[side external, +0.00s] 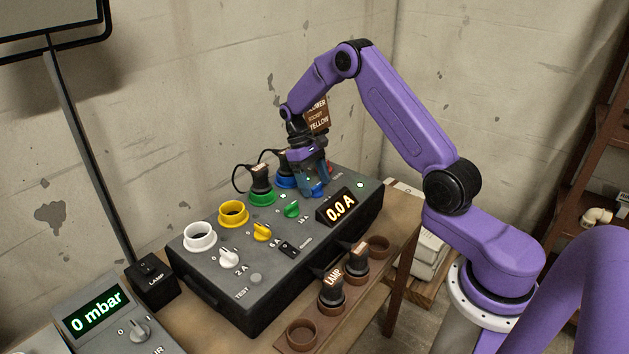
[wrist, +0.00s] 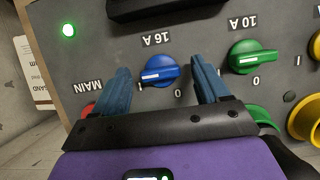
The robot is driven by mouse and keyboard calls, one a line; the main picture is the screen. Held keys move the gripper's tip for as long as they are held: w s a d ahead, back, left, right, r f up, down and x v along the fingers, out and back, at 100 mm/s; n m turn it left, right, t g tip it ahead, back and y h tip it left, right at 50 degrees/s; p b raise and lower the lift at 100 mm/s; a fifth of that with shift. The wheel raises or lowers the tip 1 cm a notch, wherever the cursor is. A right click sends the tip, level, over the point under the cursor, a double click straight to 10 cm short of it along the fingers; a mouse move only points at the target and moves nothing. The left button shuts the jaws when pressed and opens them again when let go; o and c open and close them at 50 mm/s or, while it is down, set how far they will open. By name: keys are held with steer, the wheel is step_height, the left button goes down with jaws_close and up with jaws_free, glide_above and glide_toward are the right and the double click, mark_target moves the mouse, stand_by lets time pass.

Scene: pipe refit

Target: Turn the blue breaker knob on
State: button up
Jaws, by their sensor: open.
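The blue breaker knob (wrist: 160,72), marked 16 A, sits on the grey panel (wrist: 205,38) between my gripper's two blue fingers. Its white mark lies on the left part of its grip bar in the wrist view, with an I and a 0 printed below it. My gripper (wrist: 160,66) is open, one finger on each side of the knob with visible gaps. In the side view my gripper (side external: 313,178) is low over the far right end of the panel, and the blue knob (side external: 318,191) shows partly beneath it.
The green 10 A knob (wrist: 253,57) is close to the right finger in the wrist view. A red MAIN part (wrist: 89,108) is partly hidden by the left finger. The display box (side external: 337,207) reads 0.0 A. Plugs stand in the green socket (side external: 262,198) and the blue socket (side external: 285,182).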

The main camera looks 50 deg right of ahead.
steer(key=v, duration=1.7)
steer(key=shift+r, duration=0.2)
